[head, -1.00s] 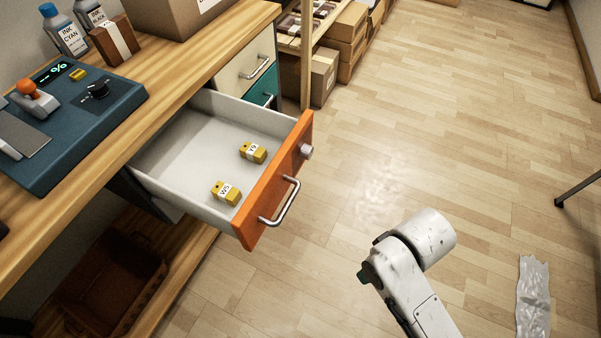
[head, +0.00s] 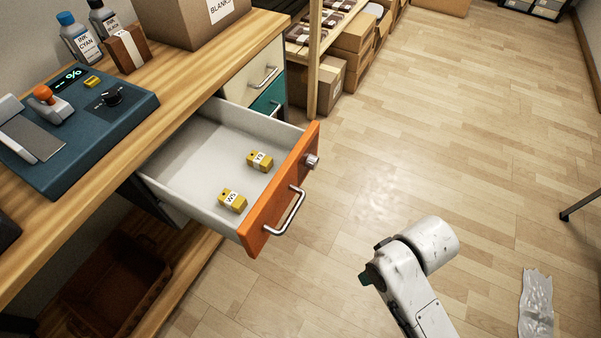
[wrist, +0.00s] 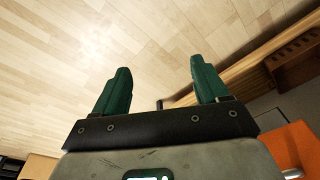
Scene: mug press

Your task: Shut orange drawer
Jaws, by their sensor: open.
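The orange drawer (head: 270,200) stands pulled out from under the wooden bench in the head view. Two yellow blocks with white labels (head: 259,161) (head: 232,201) lie inside the drawer. In the wrist view, part of the orange front (wrist: 299,146) shows at the lower right. My gripper (wrist: 162,88) is open and empty, its two green fingers apart over the floor. In the head view my arm is right of the drawer, apart from it; the fingers are hidden there.
The bench (head: 190,95) carries a blue press (head: 85,120), ink bottles (head: 78,40) and a cardboard box (head: 195,20). A cream drawer (head: 255,75) and a teal drawer (head: 270,98) sit behind the open one. A shelf with boxes stands beyond. Floor to the right is mostly clear; a silvery strip (head: 537,305) lies there.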

